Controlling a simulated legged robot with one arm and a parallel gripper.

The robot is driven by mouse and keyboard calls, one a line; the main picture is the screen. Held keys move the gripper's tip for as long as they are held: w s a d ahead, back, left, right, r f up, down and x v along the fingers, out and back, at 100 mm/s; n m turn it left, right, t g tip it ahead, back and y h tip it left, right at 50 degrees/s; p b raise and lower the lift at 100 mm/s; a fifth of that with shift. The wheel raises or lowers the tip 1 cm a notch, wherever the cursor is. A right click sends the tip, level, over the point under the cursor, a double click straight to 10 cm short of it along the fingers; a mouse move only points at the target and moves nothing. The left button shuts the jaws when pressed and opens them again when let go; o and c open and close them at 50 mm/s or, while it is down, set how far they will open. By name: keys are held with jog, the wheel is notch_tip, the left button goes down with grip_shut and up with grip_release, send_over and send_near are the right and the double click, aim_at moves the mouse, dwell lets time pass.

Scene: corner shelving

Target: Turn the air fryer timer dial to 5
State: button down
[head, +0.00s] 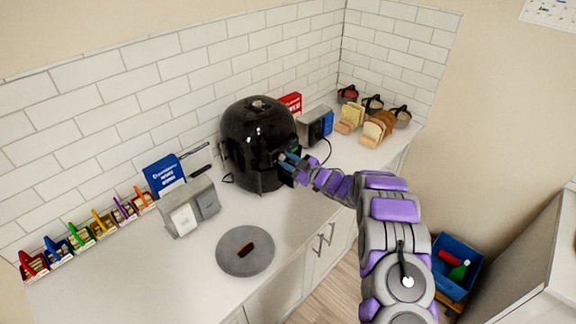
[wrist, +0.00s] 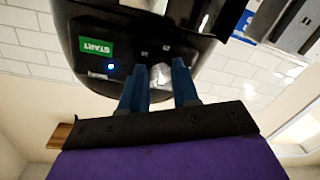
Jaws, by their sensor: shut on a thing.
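The black, rounded air fryer (head: 252,135) stands on the counter against the tiled wall. In the wrist view the air fryer (wrist: 128,24) appears upside down, with a green START label (wrist: 96,47) and a lit blue light (wrist: 111,66) on its panel. My gripper (head: 288,160) reaches the front of the air fryer from the right. In the wrist view the blue fingers of my gripper (wrist: 159,66) are shut on the silver timer dial (wrist: 160,75), one on each side. The dial's numbers and pointer are too small to read.
The grey toaster (head: 190,208) and a round grey board (head: 245,251) with a brown piece on it are left of the air fryer. A second grey appliance (head: 314,126) and bread (head: 378,128) stand to the right. The front counter is mostly clear.

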jog(key=n+b, duration=0.5)
jog(key=shift+f, duration=0.15)
jog(key=shift+n+h+b, duration=0.3)
jog(key=shift+n+b, duration=0.1)
jog(key=c, duration=0.8)
grip_release()
jog(key=shift+s+d+r, duration=0.1)
jog(key=shift+r, duration=0.1)
jog(key=v, duration=1.1)
jog(key=p+v, duration=0.1)
jog(key=v, duration=0.5)
jog(key=shift+s+f, duration=0.1)
jog(key=shift+f, duration=0.15)
